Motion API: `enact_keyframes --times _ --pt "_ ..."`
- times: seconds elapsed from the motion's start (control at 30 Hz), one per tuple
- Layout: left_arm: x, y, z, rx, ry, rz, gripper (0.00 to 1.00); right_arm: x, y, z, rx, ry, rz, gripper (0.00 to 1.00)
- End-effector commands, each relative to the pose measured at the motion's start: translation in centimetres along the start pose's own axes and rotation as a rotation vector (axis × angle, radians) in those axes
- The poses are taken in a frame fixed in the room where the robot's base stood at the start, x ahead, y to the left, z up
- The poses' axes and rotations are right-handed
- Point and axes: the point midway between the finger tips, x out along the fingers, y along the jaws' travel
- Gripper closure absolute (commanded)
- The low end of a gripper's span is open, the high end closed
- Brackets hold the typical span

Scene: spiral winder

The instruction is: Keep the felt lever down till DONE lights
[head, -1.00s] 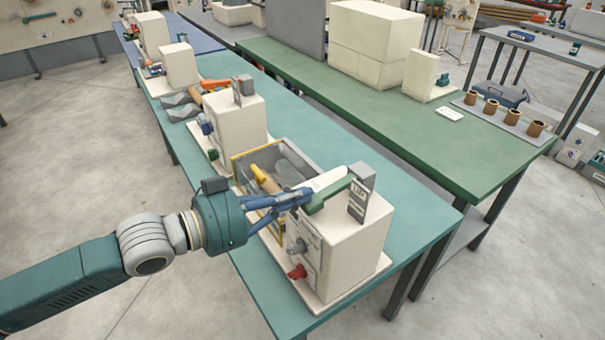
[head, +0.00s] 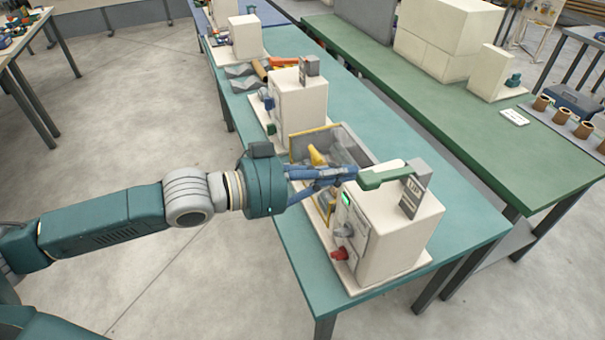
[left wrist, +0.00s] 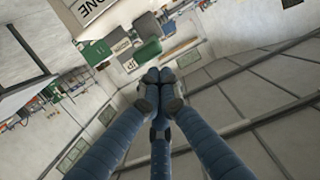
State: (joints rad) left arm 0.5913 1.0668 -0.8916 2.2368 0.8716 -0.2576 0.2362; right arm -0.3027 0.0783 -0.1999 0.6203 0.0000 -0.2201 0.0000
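The machine (head: 395,240) is a cream box on the near end of the teal table. Its green felt lever (head: 385,177) lies across its top, nearly level, beside a grey block. My left gripper (head: 352,174) has its blue fingers together at the lever's free end. In the left wrist view the fingertips (left wrist: 160,76) meet just below the green lever (left wrist: 148,50), with nothing visible between them; contact is unclear. A green lamp (head: 346,198) glows on the machine's front. A plate reading DONE (left wrist: 88,8) and a green rectangle (left wrist: 97,52) show in the wrist view. My right gripper is out of view.
A yellow-edged tray (head: 313,131) stands just behind the machine. A similar cream machine (head: 300,105) is farther along the teal table (head: 300,308). A grey knob and a red knob (head: 339,254) stick out of the front. A green table (head: 450,115) runs behind.

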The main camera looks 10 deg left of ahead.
Motion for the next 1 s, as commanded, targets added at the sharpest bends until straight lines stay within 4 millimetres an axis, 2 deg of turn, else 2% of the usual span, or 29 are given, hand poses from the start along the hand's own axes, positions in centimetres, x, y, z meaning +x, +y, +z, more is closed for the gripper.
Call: enact_keyframes --times 0.03,0.3,0.4,0.63,1.0 --pt "-0.9 -0.1 0.5 0.005 -0.002 -0.002 1.0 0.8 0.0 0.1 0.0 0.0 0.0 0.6" --pt "-5.4 -0.1 0.5 0.006 0.0 -0.004 1.0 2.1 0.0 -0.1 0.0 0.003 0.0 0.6" --pt "-6.3 0.1 -0.1 0.007 0.002 0.003 1.0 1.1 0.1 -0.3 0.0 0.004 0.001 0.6" --pt "-7.5 0.1 0.1 0.005 0.006 0.002 1.0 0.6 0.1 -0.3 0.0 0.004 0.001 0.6" --pt "-7.7 0.1 0.3 0.002 0.007 0.001 1.0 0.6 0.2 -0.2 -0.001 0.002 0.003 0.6"
